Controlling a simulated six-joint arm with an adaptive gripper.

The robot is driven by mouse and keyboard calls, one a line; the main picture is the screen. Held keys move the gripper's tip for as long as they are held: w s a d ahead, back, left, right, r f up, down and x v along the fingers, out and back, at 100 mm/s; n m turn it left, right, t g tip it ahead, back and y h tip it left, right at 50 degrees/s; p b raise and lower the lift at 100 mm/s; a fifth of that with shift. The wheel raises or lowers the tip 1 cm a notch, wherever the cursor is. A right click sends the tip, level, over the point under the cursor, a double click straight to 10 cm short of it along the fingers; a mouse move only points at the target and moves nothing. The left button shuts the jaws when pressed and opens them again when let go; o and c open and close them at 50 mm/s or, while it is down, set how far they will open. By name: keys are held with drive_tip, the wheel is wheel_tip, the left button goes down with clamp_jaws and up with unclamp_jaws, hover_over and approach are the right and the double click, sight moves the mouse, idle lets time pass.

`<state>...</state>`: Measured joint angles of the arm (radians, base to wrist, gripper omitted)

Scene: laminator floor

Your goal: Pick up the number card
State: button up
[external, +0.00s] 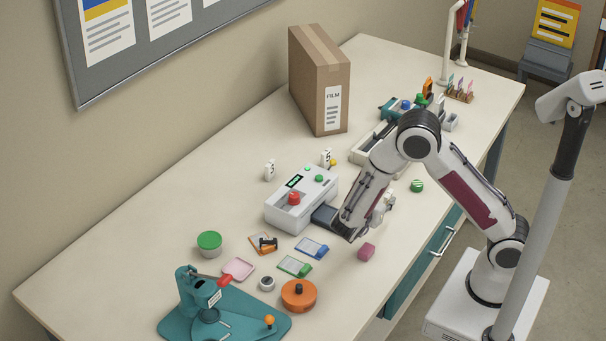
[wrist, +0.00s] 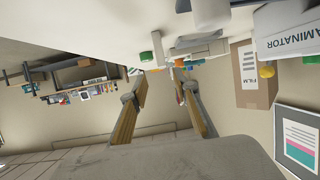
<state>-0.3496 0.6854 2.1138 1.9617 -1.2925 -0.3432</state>
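Two small white number cards stand upright on the bench in the external view. One reads 3 (external: 269,170) and stands left of the laminator (external: 300,200); one reads 5 (external: 326,158) and stands behind it. My gripper (external: 388,203) is right of the laminator, partly hidden by my arm and away from both cards. In the wrist view my gripper (wrist: 161,82) has its fingers apart. A narrow white object (wrist: 158,48) shows beyond the fingertips; I cannot tell what it is. I cannot pick out either number there.
A tall film box (external: 320,80) stands at the back. A green striped roll (external: 417,186) and a pink cube (external: 367,252) lie near my arm. Coloured cards, an orange disc (external: 299,295) and a teal press (external: 205,308) occupy the front. The bench's left back strip is clear.

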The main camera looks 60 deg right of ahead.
sight(389, 193)
drive_tip(key=shift+x, duration=1.3)
drive_tip(key=shift+w+x, duration=0.1)
drive_tip(key=shift+x, duration=1.2)
drive_tip(key=shift+w+x, duration=0.15)
drive_tip(key=shift+x, duration=1.15)
drive_tip(key=shift+f, duration=0.1)
clamp_jaws()
